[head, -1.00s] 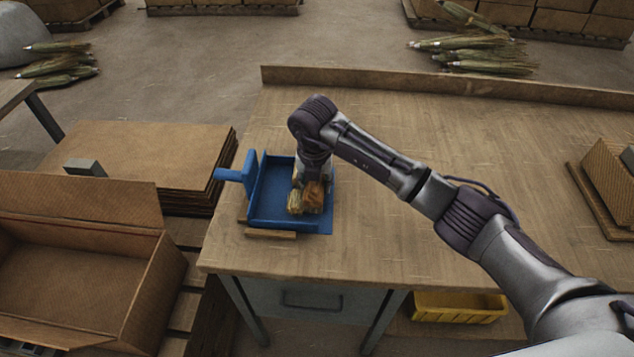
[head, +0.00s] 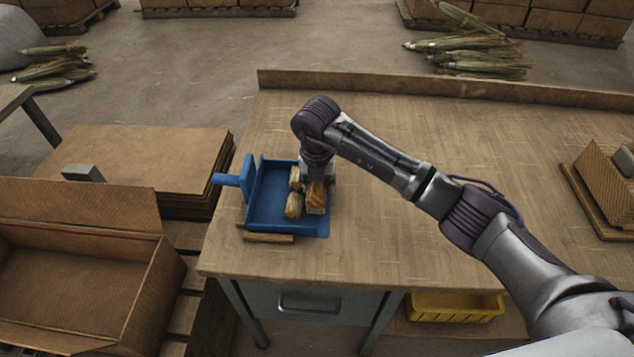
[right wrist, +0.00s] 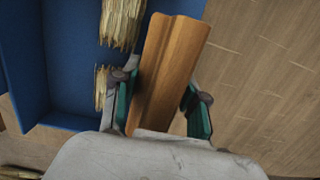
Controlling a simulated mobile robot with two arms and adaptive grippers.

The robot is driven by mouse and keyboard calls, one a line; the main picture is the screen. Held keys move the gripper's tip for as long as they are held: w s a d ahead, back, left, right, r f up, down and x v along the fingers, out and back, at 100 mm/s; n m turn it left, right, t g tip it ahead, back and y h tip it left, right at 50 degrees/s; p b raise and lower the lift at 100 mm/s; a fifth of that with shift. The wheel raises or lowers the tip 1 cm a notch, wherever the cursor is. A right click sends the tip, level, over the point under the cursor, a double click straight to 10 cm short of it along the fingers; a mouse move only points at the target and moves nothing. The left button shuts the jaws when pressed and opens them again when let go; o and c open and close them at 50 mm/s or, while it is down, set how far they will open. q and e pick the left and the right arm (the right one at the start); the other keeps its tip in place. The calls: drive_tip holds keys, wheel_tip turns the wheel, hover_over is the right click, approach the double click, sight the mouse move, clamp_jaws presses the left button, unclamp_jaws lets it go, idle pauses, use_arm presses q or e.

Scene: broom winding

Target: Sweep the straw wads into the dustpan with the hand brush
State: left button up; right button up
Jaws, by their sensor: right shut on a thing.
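The blue dustpan (head: 270,212) lies at the left end of the workbench, its handle (head: 227,180) pointing left. Two straw wads, one nearer (head: 293,206) and one farther (head: 295,178), lie inside it toward its open right side. My right gripper (right wrist: 165,100) is shut on the hand brush, whose brown wooden back (right wrist: 172,60) shows between the green-lined fingers. In the head view the brush (head: 316,197) is at the pan's right edge, just right of the wads. The wads show beside it in the right wrist view (right wrist: 122,22). The bristles are mostly hidden. My left gripper is out of view.
An open cardboard box (head: 70,290) stands left of the bench. A raised ledge (head: 400,88) runs along the back.

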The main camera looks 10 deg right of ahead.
drive_tip(key=shift+r+p, duration=1.85)
drive_tip(key=shift+r, duration=1.2)
